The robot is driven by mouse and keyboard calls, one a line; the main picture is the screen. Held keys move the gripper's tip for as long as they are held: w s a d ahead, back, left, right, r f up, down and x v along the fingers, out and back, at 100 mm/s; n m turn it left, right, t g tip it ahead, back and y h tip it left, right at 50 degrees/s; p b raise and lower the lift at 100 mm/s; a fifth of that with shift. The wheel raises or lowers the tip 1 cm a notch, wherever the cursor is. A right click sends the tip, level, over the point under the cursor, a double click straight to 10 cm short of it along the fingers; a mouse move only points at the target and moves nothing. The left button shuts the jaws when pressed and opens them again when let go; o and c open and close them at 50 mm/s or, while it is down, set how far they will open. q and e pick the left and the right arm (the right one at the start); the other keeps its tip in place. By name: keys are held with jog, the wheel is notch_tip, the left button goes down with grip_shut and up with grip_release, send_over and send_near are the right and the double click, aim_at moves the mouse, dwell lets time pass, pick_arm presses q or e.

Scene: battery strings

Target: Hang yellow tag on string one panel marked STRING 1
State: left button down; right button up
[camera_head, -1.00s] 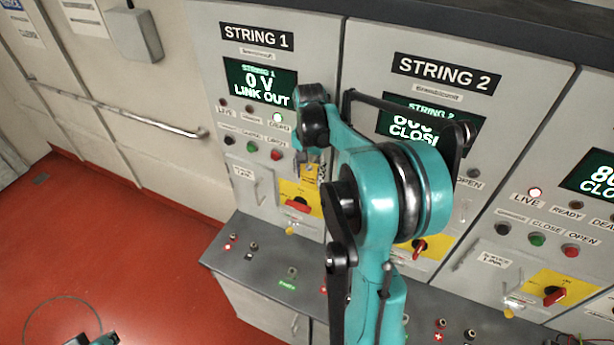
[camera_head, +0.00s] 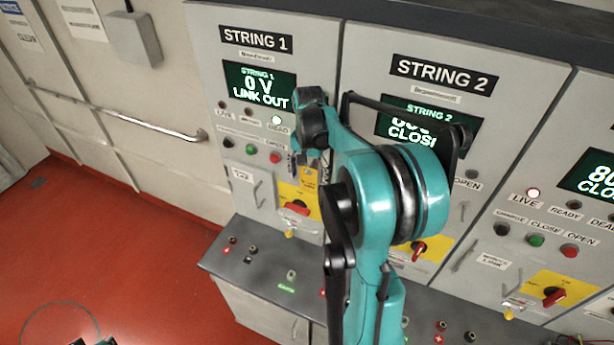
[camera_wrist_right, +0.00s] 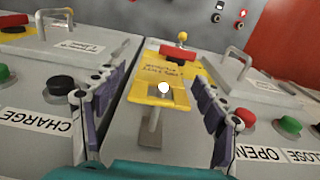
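The STRING 1 panel (camera_head: 212,85) is at the left of the cabinet row; its screen reads 0 V, LINK OUT. The yellow tag (camera_head: 309,178) is at its lower right, above the red switch handle. In the right wrist view, the lettered yellow tag (camera_wrist_right: 150,92) lies at a round-ended peg (camera_wrist_right: 152,130) and appears to hang on it; the exact contact is unclear. My right gripper (camera_wrist_right: 160,112) is open, its fingers apart on both sides of the peg and tag. My right arm hides part of the panels. Only a bit of my left gripper (camera_head: 92,342) shows at the bottom edge.
The STRING 2 panel (camera_head: 482,110) and another panel stand to the right. A grey ledge (camera_head: 222,262) with terminals juts out below. Switch handles (camera_head: 297,207), push buttons and pull handles stick out near the right gripper. The red floor at left is clear.

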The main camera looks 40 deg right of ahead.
jog(key=shift+d, duration=0.25)
notch_tip(320, 180, up, 12)
jog(key=shift+a+r, duration=0.1)
jog(key=shift+a, duration=0.05)
pick_arm(q)
jog(key=shift+w+d, duration=0.2)
jog(key=shift+d, duration=0.2)
